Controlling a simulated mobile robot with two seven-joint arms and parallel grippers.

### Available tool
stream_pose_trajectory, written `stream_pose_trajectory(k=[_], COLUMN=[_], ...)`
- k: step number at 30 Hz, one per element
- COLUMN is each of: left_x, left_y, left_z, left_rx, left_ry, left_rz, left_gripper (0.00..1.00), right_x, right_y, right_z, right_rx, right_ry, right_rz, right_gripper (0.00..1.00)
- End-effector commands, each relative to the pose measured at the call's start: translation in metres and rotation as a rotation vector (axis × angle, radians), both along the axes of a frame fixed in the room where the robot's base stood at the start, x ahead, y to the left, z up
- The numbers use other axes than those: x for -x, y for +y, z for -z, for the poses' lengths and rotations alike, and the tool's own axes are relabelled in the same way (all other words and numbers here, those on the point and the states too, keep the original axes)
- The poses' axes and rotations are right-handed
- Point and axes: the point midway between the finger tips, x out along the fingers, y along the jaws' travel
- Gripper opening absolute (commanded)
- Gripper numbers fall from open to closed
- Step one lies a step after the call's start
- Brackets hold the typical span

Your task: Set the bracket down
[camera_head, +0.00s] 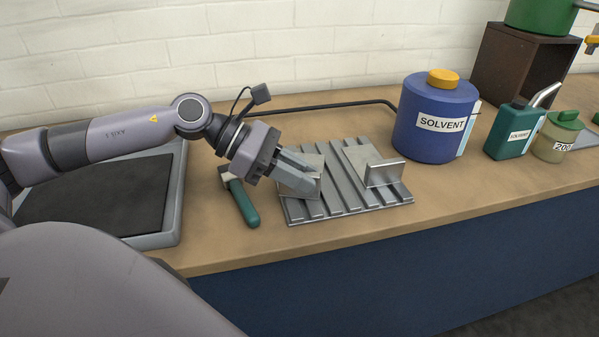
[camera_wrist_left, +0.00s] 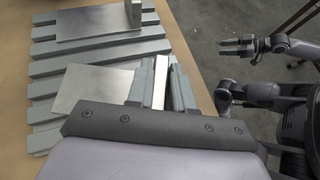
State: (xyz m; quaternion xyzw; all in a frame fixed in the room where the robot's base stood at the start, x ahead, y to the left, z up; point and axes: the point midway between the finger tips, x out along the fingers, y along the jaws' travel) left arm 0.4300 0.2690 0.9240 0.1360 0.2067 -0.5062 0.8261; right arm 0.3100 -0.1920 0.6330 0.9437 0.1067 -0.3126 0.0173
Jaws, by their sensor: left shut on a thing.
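An L-shaped metal bracket (camera_head: 314,164) is in my left gripper (camera_head: 297,174), over the left part of a grey slatted plate (camera_head: 333,203). In the left wrist view, the fingers of the left gripper (camera_wrist_left: 161,84) are shut on the bracket's upright flange. The flat base of the held bracket (camera_wrist_left: 92,91) lies over the slats; I cannot tell whether it touches them. A second bracket (camera_head: 383,173) sits on the right part of the plate, its flange upright. My right gripper (camera_wrist_left: 238,47) hangs away from the bench, open and empty.
A hammer with a green handle (camera_head: 243,203) lies just left of the plate. A grey tray with a dark mat (camera_head: 168,222) is further left. A blue solvent drum (camera_head: 433,140) and a teal solvent can (camera_head: 512,130) stand to the right. The bench front edge is close.

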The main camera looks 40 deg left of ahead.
Motion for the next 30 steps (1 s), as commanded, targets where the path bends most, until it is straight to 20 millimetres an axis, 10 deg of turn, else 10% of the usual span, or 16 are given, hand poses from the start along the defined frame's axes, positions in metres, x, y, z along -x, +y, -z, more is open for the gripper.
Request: stream_pose_trajectory(k=[3,30], left_x=[0.0,0.019], left_y=[0.0,0.038], left_z=[-0.001,-0.02], left_rx=[0.001,-0.005], left_ry=[-0.002,0.003], left_rz=[0.0,-0.004], left_gripper=[0.51,0.51], right_x=[0.001,0.0], right_y=[0.0,0.002], right_z=[0.002,0.015], right_rx=[0.001,-0.007], right_ry=[0.003,0.009], right_rz=[-0.001,-0.002], right_gripper=[0.51,0.51])
